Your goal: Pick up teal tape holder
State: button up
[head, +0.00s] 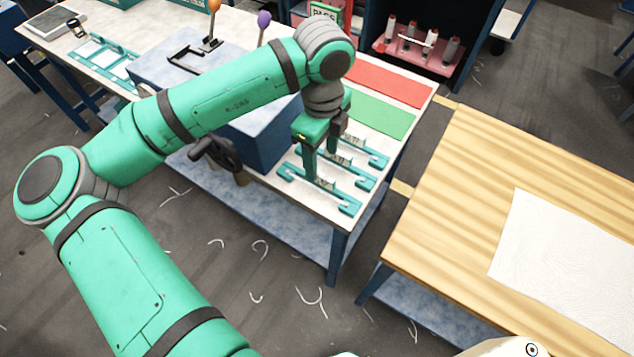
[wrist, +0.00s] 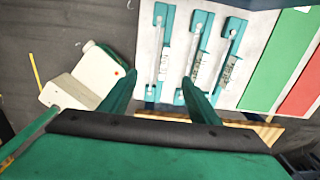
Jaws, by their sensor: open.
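Three teal tape holders lie side by side on the near end of the white worktable: a front one (head: 346,205), a middle one (head: 367,184) and a back one (head: 377,160). Each is a long narrow bar with hooked ends and a pale labelled strip. My gripper (head: 322,165) is open and points down over them, hiding parts of their left halves. In the wrist view, my gripper (wrist: 158,82) is empty, with the leftmost holder (wrist: 166,22) ahead between its fingertips. The middle holder (wrist: 204,22) and right holder (wrist: 236,28) also show there. Contact cannot be told.
A green panel (head: 379,115) and red panel (head: 395,83) lie behind the holders. A blue block-shaped machine (head: 255,150) with a dark handwheel (head: 218,155) stands left of them. A wooden table (head: 460,200) with a white sheet (head: 570,260) is at right, across a gap.

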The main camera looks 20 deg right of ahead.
send_over(317, 186)
jog(key=f, duration=0.5)
jog(key=shift+s+d+f, duration=0.1)
jog(key=shift+d+f, duration=0.15)
jog(key=shift+d, duration=0.15)
jog(key=f, duration=0.4)
jog(key=shift+w+a+f, duration=0.2)
jog(key=shift+a+f, duration=0.15)
jog(key=shift+s+d+f, duration=0.1)
jog(key=shift+f, duration=0.15)
jog(key=c, duration=1.2)
